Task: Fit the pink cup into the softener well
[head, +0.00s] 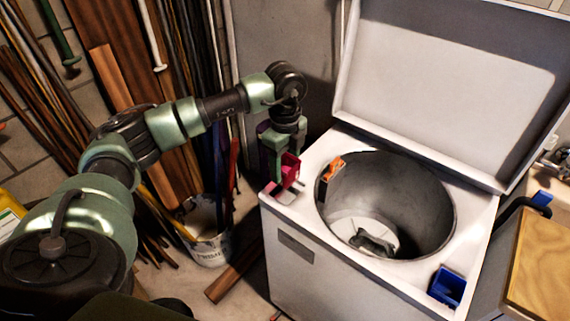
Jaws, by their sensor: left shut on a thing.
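The area under the cup is partly hidden, and I cannot clearly make out a softener well there. A blue cup-like piece (447,287) sits at the washer top's front right corner. My right gripper is not in view.
The washer's lid (445,85) stands open behind the round tub (420,205). An orange-and-dark piece (331,174) sits at the tub's left rim. A white bucket (208,246) and long poles stand left. A wooden board (540,262) lies at the right.

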